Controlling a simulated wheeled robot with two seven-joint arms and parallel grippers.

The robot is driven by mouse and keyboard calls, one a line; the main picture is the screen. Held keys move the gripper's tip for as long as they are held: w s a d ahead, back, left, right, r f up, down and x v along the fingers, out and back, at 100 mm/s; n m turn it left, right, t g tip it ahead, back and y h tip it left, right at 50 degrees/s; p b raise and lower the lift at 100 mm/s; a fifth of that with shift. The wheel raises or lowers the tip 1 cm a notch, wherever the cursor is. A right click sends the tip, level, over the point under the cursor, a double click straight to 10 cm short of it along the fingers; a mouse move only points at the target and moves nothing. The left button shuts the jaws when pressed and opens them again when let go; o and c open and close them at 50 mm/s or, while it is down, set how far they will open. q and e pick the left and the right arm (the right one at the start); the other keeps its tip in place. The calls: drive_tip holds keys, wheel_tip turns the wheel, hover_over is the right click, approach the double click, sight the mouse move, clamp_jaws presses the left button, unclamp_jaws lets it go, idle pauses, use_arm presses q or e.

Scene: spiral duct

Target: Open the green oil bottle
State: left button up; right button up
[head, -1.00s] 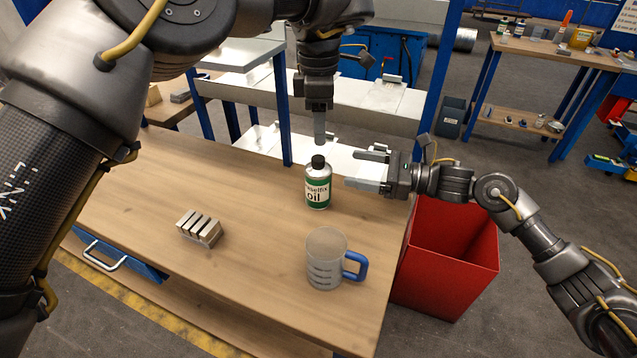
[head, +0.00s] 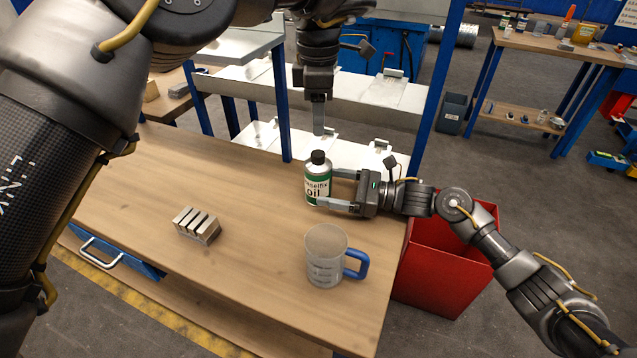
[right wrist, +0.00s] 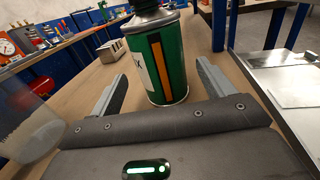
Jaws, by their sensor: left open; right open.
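The green oil bottle (head: 317,182), with a white label and a dark cap (head: 318,157), stands upright on the wooden table (head: 255,255). My right gripper (head: 338,189) is open, with its fingers reaching in from the right to either side of the bottle. In the right wrist view the bottle (right wrist: 168,65) stands between the tips of the two spread fingers; its top is cut off by the picture edge. My left gripper (head: 318,130) points down just above the cap, open and empty; its fingers overlap in this view.
A clear measuring cup (head: 326,258) with a blue handle stands at the table's front right. A slotted metal block (head: 196,225) lies to the left. A red bin (head: 445,265) stands past the right edge. The table's left part is clear.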

sight(318, 153)
use_arm(q)
drive_tip(key=shift+w+a+f, duration=0.1)
drive_tip(key=shift+w+f, duration=0.05)
drive_tip(key=shift+w, duration=0.05)
use_arm(e)
drive_tip(key=x, duration=0.3)
drive_tip(key=shift+w+a+f, duration=0.1)
drive_tip(key=shift+w+a, duration=0.05)
drive_tip(key=shift+w, duration=0.05)
use_arm(q)
drive_tip(key=shift+s, duration=0.1)
use_arm(e)
drive_tip(key=shift+a, duration=0.15)
clamp_jaws()
use_arm(q)
drive_tip(key=shift+f, duration=3.95)
